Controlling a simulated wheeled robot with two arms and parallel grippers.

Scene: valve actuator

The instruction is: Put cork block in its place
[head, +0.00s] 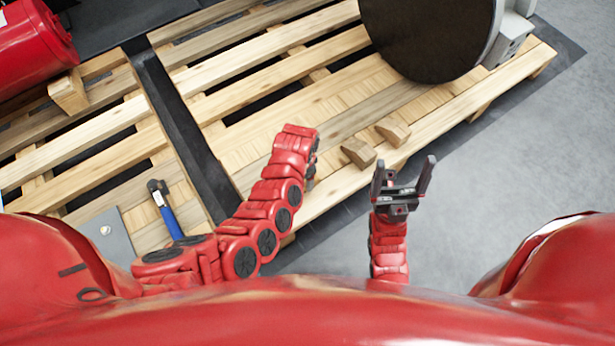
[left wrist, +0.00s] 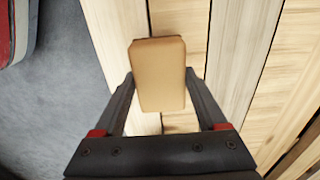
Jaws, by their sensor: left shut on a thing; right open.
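In the left wrist view a tan cork block (left wrist: 158,75) sits between the two fingers of my left gripper (left wrist: 159,82), which is shut on it, above pale pallet boards. I cannot tell whether the block touches the boards. In the head view my left arm reaches over the pallet's near edge; its fingers and the held block are hidden behind the wrist. My right gripper (head: 404,168) is open and empty, beyond the pallet's near edge, over the floor.
Two brown blocks (head: 358,152) (head: 393,130) lie on the right wooden pallet (head: 320,112). A large dark disc-faced part (head: 428,35) stands behind them. A red cylinder (head: 32,42) and a blue-handled hammer (head: 166,208) are at left. Grey floor (head: 530,140) is clear at right.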

